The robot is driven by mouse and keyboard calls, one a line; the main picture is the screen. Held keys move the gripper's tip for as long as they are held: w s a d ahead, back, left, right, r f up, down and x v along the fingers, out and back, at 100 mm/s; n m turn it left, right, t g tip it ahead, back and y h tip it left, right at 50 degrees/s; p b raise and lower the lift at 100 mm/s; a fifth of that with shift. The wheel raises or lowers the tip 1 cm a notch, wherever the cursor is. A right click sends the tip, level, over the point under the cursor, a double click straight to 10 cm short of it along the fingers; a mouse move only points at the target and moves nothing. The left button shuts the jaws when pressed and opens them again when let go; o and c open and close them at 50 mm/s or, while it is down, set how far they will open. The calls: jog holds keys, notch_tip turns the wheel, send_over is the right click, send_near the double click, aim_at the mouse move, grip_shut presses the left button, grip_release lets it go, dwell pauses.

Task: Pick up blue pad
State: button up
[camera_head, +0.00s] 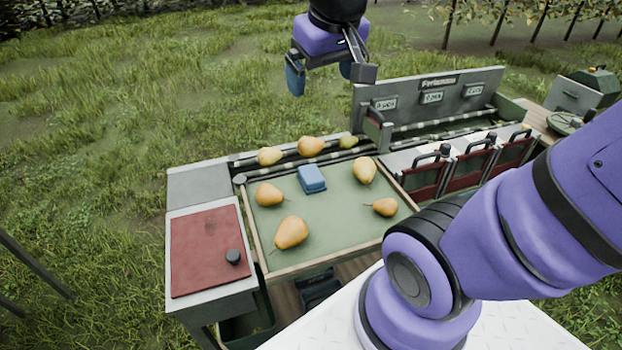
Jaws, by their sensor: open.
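The blue pad (311,178) is a small blue block lying on the green tray surface (333,221), toward its back middle. Several yellow-orange pears lie around it on the tray: one pear (269,194) to its left, one (364,171) to its right, one (291,233) in front and one (384,207) at the front right. My gripper (322,80) hangs above and behind the tray, at the top of the view. Its fingers are apart with nothing between them, and it is well clear of the pad.
More pears (311,146) rest in a channel behind the tray. Red-fronted bins (470,166) and an upright grey panel (440,98) stand at the right. Grass surrounds the station.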

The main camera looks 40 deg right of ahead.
jog(key=w+d+f+g, duration=0.1)
jog(key=w+d+f, duration=0.1)
jog(key=w+f, duration=0.3)
jog(key=m+g+y, duration=0.1)
jog(key=m+g, duration=0.1)
jog(key=g, duration=0.1)
send_over(311, 173)
notch_tip(311, 173, down, 23)
notch_tip(311, 173, down, 6)
jog(key=shift+w, duration=0.15)
jog(key=shift+f, duration=2.6)
jog(key=shift+s, duration=0.2)
jog(key=c, duration=1)
